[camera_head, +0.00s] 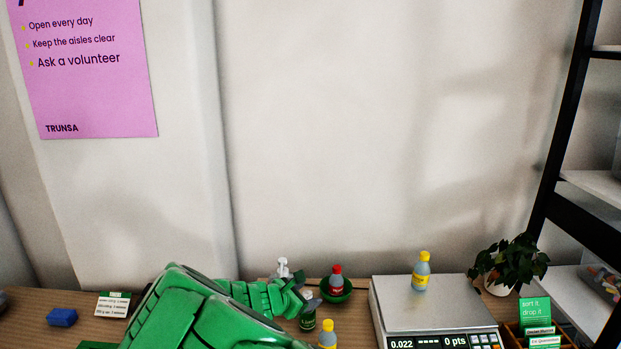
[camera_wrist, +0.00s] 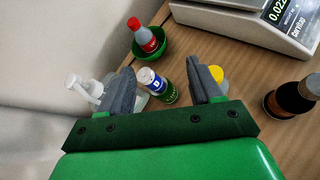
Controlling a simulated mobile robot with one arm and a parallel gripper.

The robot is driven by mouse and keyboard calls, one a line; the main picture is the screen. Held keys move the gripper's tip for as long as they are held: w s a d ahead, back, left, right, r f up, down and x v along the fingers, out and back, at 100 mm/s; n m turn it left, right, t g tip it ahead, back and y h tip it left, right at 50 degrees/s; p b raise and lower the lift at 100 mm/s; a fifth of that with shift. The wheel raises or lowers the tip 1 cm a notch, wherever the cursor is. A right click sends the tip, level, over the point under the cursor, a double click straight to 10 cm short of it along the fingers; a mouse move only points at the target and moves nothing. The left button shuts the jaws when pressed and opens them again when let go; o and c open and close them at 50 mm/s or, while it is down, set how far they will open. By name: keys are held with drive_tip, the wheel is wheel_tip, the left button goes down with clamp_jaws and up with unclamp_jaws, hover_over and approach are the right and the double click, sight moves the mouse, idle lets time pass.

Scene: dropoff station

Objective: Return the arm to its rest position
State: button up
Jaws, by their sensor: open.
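My green arm (camera_head: 195,315) reaches from the bottom of the head view over the wooden table. My gripper (camera_head: 306,290) is open, with its grey fingers apart. In the wrist view, the gap between the fingers (camera_wrist: 162,70) holds nothing that I can see gripped. A dark green bottle with a white cap (camera_wrist: 156,86) shows between and beyond the fingers. A white pump bottle (camera_wrist: 85,88) is partly hidden behind the left finger. A yellow-capped bottle (camera_wrist: 217,74) is partly hidden behind the right finger. I cannot tell whether the fingers touch any bottle.
A red-capped bottle (camera_head: 336,278) stands in a green bowl (camera_head: 345,295). A yellow-capped bottle (camera_head: 421,272) stands on the scale (camera_head: 390,300), which reads 0.022. A plant (camera_head: 508,262) and a black rack (camera_head: 565,130) are at right. A blue block (camera_head: 62,317) lies left.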

drive_tip(key=s+d+r+m+g+y, duration=0.3)
drive_tip(key=s+d+r+m, duration=0.2)
drive_tip(key=d+r+m, duration=0.45)
drive_tip(key=s+a+r+m+t+y, duration=0.1)
drive_tip(key=s+r+m+y, duration=0.25)
drive_tip(key=r+m, duration=0.45)
drive_tip(key=s+a+r+m+t+y, duration=0.1)
drive_tip(key=s+a+r+m+y, duration=0.15)
drive_tip(key=s+r+m, duration=0.4)
drive_tip(key=s+d+f+g, duration=0.3)
drive_tip(key=s, duration=0.7)
drive_tip(key=s+d+f+g+h, duration=0.1)
drive_tip(key=s+d+f+g, duration=0.2)
drive_tip(key=s, duration=0.6)
drive_tip(key=s+d+f+g, duration=0.3)
drive_tip(key=s+d+f, duration=0.1)
drive_tip(key=s, duration=0.6)
drive_tip(key=shift+s+d+m+g, duration=0.3)
drive_tip(key=shift+m+g, duration=0.1)
